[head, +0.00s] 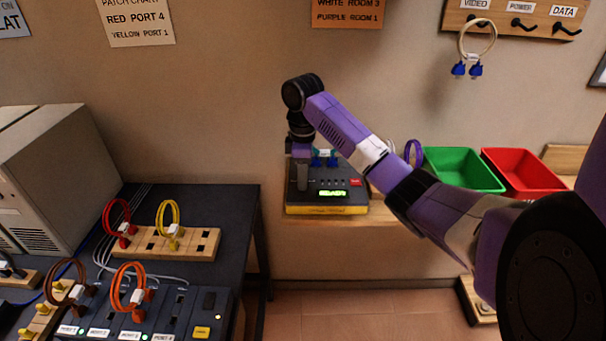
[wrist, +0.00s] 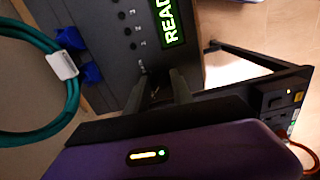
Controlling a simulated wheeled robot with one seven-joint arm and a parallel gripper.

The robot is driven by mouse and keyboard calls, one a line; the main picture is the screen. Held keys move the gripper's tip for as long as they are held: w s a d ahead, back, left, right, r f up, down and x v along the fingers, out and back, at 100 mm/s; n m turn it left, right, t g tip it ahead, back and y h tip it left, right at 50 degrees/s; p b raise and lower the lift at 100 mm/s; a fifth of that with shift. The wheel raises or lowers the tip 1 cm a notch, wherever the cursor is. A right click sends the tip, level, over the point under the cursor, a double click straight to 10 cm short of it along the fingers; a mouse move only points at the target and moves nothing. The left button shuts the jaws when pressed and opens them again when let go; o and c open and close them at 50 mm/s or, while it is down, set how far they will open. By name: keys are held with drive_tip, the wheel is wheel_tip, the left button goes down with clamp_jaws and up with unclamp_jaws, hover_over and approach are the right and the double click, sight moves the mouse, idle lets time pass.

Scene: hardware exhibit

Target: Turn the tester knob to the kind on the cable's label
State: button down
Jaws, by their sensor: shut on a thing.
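The tester (head: 345,209) is a dark box with a yellow front edge on a wall shelf. Its lit green display (head: 332,193) begins with "READ" in the wrist view (wrist: 170,22). A teal cable (head: 317,160) with blue plugs (wrist: 92,72) is at the tester. Its white label (wrist: 61,66) shows in the wrist view, but the wording is not readable. My gripper (wrist: 160,84) points down at the left part of the tester face, shut on the knob, which is mostly hidden between the fingers. The knob's setting cannot be read.
A green bin (head: 464,188) and a red bin (head: 524,190) stand right of the tester. A white cable with blue plugs (head: 460,69) hangs on the wall rack. A dark table (head: 215,202) with looped cables is at left.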

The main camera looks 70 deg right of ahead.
drive_tip(key=shift+n, duration=0.5)
drive_tip(key=c, duration=1.1)
unclamp_jaws()
drive_tip(key=shift+r, duration=0.1)
wheel_tip(320, 180, up, 8)
drive_tip(key=shift+f+p, duration=0.2)
drive_tip(key=shift+p, duration=1)
